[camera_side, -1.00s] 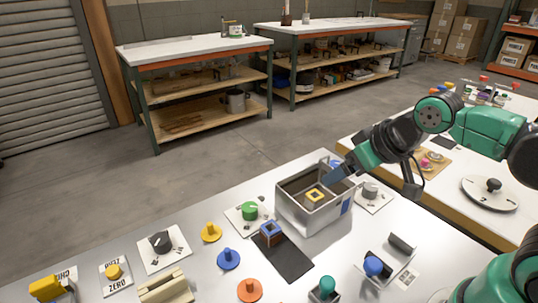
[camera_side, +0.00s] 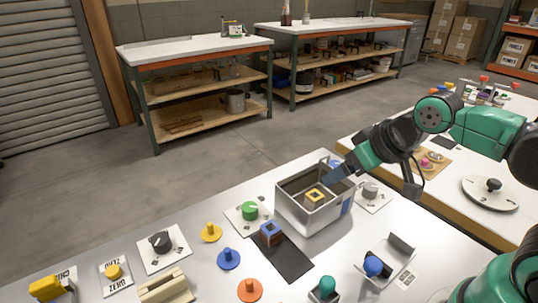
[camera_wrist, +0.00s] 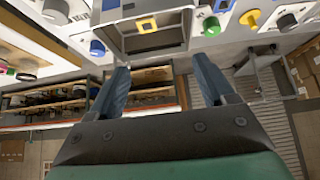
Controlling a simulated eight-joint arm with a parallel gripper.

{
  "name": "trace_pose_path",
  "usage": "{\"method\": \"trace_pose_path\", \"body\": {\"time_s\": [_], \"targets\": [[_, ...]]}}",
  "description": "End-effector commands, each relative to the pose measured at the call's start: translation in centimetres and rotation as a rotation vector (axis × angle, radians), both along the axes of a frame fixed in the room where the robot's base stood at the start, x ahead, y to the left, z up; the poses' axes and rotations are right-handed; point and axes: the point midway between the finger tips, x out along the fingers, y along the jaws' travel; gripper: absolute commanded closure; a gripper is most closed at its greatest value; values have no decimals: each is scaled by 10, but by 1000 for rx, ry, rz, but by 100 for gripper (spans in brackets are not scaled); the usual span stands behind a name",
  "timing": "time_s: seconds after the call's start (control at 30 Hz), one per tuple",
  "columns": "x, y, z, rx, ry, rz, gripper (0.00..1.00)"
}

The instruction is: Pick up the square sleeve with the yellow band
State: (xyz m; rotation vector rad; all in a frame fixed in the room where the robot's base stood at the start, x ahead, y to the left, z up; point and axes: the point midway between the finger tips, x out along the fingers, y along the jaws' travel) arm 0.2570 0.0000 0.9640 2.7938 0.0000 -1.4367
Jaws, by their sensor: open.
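The square sleeve with the yellow band (camera_side: 314,195) sits inside the grey open-topped bin (camera_side: 302,223). Its square opening faces up. It also shows inside the bin in the wrist view (camera_wrist: 147,25). My gripper (camera_side: 330,178) is at the bin's back right rim in the side view, above and beside the sleeve, not touching it as far as I can see. In the wrist view my two blue fingers (camera_wrist: 160,75) are spread apart with nothing between them. A second square sleeve with a blue band (camera_side: 270,233) stands outside the bin, at the end of a dark mat.
The bin's walls surround the yellow-banded sleeve. A green knob (camera_side: 250,210) on a plate stands left of the bin, and a grey knob (camera_side: 370,190) right of it. The dark mat (camera_side: 290,262) lies in front. Blue, yellow and orange pegs stand nearby.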

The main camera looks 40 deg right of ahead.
Motion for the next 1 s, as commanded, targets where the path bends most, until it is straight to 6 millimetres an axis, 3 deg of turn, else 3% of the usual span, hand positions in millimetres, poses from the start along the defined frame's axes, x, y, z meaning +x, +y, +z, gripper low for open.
{"method": "trace_pose_path", "body": {"time_s": [0.4,0.63,1.0], "targets": [[1,0,0,0,8,0,24],[22,-5,-5,-6,137,-3,24],[65,-17,-55,-3,431,-2,24]]}}
